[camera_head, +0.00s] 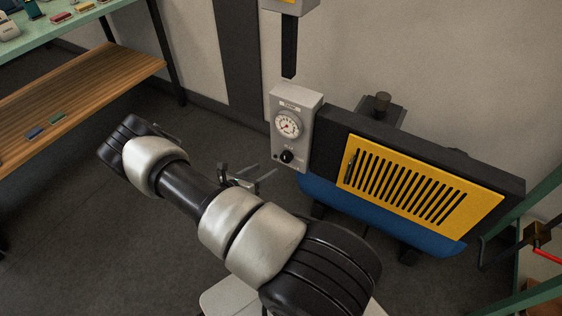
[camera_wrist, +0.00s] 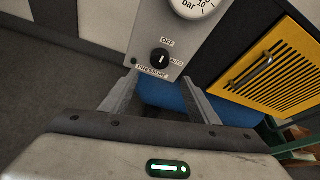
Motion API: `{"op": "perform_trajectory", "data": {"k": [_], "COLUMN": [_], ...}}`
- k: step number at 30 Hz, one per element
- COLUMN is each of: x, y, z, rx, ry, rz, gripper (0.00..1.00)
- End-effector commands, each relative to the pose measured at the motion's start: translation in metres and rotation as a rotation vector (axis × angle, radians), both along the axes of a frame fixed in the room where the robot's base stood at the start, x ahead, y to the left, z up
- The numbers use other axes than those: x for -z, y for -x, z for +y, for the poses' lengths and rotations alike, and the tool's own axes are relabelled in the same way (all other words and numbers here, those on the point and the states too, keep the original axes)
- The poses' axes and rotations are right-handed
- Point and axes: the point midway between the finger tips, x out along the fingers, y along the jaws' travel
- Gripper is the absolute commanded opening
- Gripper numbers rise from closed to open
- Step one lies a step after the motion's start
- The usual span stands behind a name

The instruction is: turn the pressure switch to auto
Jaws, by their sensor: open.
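The pressure switch is a round black knob (camera_head: 287,157) low on a grey control box (camera_head: 275,100). In the wrist view the knob (camera_wrist: 160,59) has OFF printed above it, AUTO to its right and PRESSURE below. Its pale pointer mark is small and seems to point up towards OFF. My gripper (camera_head: 248,171) is open and empty, apart from the box, to the left of the knob in the head view. In the wrist view its two fingers (camera_wrist: 158,79) reach towards the box's lower edge, with the knob just beyond and between them.
A round gauge (camera_head: 287,124) sits above the knob. Right of the box is a dark machine with a yellow slotted panel (camera_head: 400,190) and a blue tank (camera_head: 350,203). A wooden shelf (camera_head: 80,100) stands at left. Grey floor between is clear.

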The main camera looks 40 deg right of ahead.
Motion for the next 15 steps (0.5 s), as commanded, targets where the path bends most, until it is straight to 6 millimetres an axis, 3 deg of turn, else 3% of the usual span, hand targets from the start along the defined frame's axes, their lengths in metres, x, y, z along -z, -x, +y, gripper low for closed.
{"op": "perform_trajectory", "data": {"k": [6, 15], "x": [0.021, 0.041], "y": [-0.012, -0.027], "z": [-0.045, -0.095], "rx": [0.004, 0.003], "ry": [0.001, -0.001], "rz": [-0.001, -0.002], "gripper": [0.55, 0.55]}}
